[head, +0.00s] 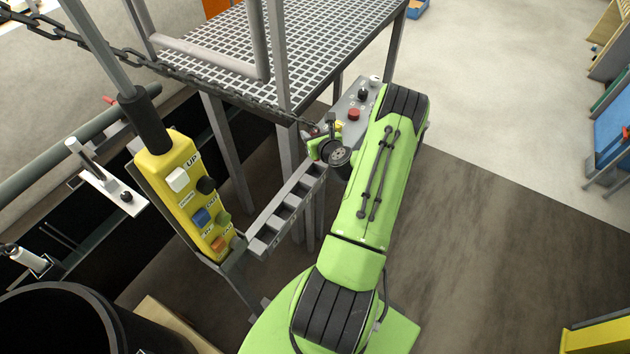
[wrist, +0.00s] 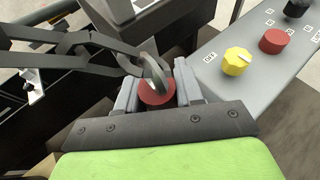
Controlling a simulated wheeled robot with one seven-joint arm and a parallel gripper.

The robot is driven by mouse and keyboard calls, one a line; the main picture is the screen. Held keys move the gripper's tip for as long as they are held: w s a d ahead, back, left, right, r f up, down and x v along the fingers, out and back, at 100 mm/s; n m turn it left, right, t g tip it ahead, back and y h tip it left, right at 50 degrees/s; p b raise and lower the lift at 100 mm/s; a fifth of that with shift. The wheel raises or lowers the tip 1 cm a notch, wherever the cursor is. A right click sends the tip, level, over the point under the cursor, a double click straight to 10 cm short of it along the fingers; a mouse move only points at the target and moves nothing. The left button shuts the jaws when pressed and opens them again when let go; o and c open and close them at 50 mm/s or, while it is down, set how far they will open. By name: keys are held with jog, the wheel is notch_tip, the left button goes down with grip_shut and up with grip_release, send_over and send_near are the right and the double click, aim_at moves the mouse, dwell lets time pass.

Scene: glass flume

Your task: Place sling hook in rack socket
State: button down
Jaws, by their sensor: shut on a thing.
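My gripper (wrist: 157,95) is shut on the sling hook, whose red round part (wrist: 157,93) shows between the two grey fingers in the wrist view. A grey metal ring or link stands up from the red part and joins a dark chain (head: 215,88) that runs off to the upper left. In the head view my gripper (head: 322,135) is beyond the far end of the rack (head: 288,213), and the hook is mostly hidden by my arm. The rack is a grey bar with a row of open square sockets. The hook's lower end is out of sight.
A yellow pendant control box (head: 187,195) hangs left of the rack. A grey control panel (head: 352,108) with knobs is close beside my gripper. A grating platform (head: 250,45) on grey legs stands behind. Open floor (head: 500,110) lies to the right.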

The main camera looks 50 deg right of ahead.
notch_tip(320, 180, down, 9)
jog(key=shift+f+b, duration=0.15)
jog(key=shift+b, duration=0.45)
jog(key=shift+f, duration=0.2)
jog(key=c, duration=0.7)
grip_release()
jog(key=shift+r, duration=0.25)
jog(key=v, duration=1.2)
